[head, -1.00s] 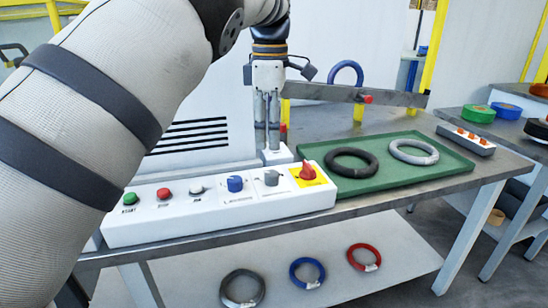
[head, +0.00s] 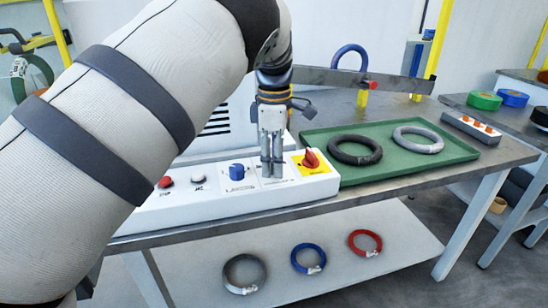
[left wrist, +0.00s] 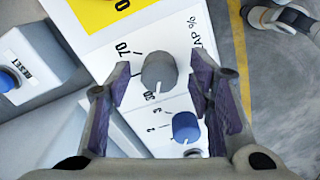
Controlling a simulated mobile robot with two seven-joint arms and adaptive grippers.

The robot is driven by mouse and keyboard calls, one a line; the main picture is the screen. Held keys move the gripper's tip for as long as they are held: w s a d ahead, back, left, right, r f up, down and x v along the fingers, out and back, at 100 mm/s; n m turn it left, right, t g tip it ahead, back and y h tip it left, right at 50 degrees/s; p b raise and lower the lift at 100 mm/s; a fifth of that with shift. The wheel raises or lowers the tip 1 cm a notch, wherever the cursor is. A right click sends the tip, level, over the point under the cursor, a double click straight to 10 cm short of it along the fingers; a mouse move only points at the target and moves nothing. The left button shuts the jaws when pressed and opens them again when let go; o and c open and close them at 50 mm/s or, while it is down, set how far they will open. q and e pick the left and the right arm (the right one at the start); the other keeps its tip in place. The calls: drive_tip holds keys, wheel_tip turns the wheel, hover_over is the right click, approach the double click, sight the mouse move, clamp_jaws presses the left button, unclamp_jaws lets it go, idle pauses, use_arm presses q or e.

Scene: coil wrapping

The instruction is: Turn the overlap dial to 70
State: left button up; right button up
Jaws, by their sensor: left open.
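The overlap dial is a grey knob that shows in the left wrist view (left wrist: 158,70), beside printed numbers including 70 and the end of a "LAP %" label. A pale pointer mark shows on its lower side, toward the smaller numbers and away from 70. My left gripper (head: 271,174) points down over the white control panel (head: 215,203) and hides the dial in the head view. In the left wrist view its open fingers stand on either side of the grey knob, with gaps visible. My right gripper is not in view.
A blue dial (head: 237,173) sits left of my gripper and a red switch on a yellow plate (head: 316,168) sits right, both close by. A green tray (head: 440,162) holds a black ring (head: 355,150) and a grey ring (head: 418,139).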

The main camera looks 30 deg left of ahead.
use_arm(q)
clamp_jaws()
